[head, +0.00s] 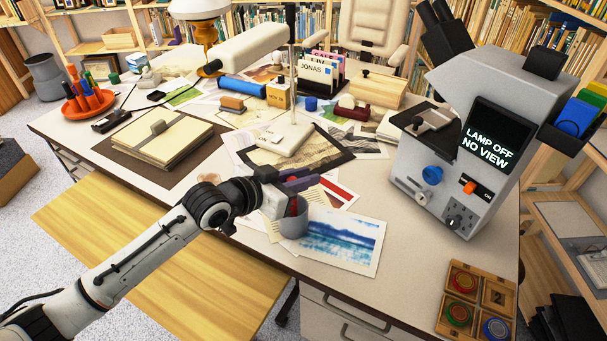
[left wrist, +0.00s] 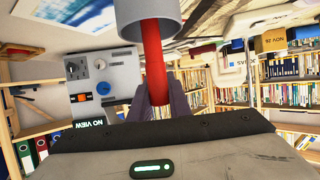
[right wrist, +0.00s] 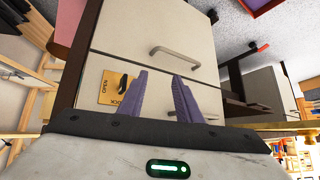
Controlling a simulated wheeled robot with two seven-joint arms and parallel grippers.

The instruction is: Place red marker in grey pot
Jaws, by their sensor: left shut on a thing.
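The red marker (left wrist: 153,58) is in my left gripper (head: 303,184), which is shut on it above the front edge of the desk. In the left wrist view, the purple fingers (left wrist: 160,101) close around one end of the marker. Its other end runs into the mouth of the grey pot (head: 293,226), and that end is hidden by the pot's wall. The pot also shows at the top of the left wrist view (left wrist: 145,12). My right gripper (right wrist: 162,84) is open and empty, facing white drawers; it is not in the head view.
A blue seascape print (head: 340,240) lies right beside the pot. A grey microscope (head: 440,165) stands to the right, and a wooden compartment box (head: 476,281) with coloured discs sits front right. A lamp stand (head: 285,137) is behind my gripper. An orange holder (head: 76,110) with pens is far left.

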